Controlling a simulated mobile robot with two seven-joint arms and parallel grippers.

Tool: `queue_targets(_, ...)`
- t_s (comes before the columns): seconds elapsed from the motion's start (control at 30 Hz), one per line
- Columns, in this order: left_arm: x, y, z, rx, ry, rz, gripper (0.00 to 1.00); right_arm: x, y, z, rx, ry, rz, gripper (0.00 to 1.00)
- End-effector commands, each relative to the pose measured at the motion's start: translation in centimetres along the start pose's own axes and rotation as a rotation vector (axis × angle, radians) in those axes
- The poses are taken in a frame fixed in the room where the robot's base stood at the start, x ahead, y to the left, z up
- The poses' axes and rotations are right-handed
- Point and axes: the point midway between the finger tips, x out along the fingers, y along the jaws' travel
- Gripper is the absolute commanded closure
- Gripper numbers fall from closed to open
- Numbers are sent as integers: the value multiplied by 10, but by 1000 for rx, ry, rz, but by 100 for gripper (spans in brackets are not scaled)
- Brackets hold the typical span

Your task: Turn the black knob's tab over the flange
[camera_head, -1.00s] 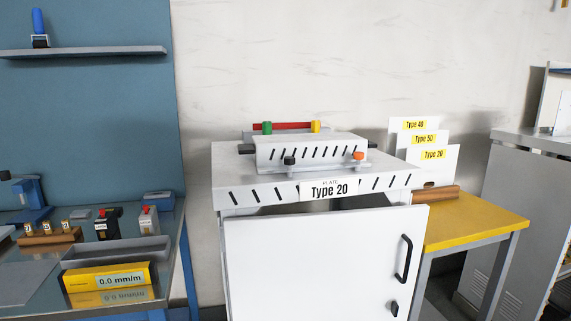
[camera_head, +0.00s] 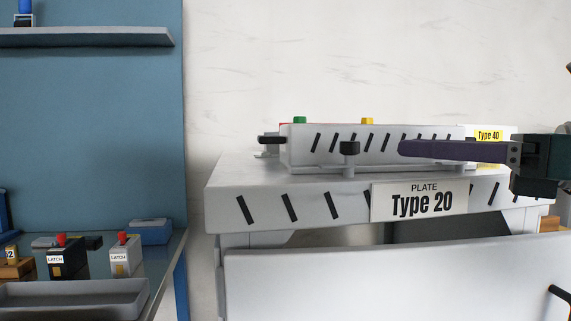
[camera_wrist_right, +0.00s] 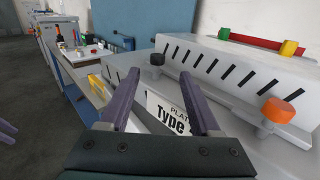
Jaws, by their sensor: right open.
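The black knob (camera_head: 349,148) stands on a pale post at the front of the white slotted housing, on the white flange (camera_head: 320,170) along its lower edge. In the wrist view the black knob (camera_wrist_right: 157,60) shows beyond my fingertips, with a gap between. My right gripper (camera_head: 402,148) comes in from the right, level with the knob and to its right; nothing shows between its purple fingers, which are apart in the wrist view (camera_wrist_right: 158,80). Which way the knob's tab points is too small to tell. Purple finger-like parts (camera_wrist_right: 6,130) at the wrist view's left edge seem my left gripper.
An orange knob (camera_wrist_right: 277,110) stands on the same flange, hidden in the head view. The "Type 20" plate label (camera_head: 420,203) and a white door (camera_head: 400,275) are below.

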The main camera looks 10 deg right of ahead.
Motion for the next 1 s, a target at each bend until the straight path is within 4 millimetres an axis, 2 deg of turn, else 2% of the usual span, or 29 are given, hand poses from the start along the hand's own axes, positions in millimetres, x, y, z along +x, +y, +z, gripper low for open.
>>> queue_targets(0.17,-9,0,-1,-1,-5,1,55,16,1,3,-16,8,12,36)
queue_targets(0.4,-23,0,-5,0,-7,1,55,63,2,3,-11,6,12,36)
queue_targets(0.6,-28,-2,-6,4,-8,-2,55,91,2,0,-12,8,11,36)
queue_targets(0.73,-29,-2,-6,7,-8,-5,55,98,2,-1,-12,10,10,36)
queue_targets(1.0,-28,-3,-6,9,-7,-6,55,98,2,-2,-12,10,10,38)
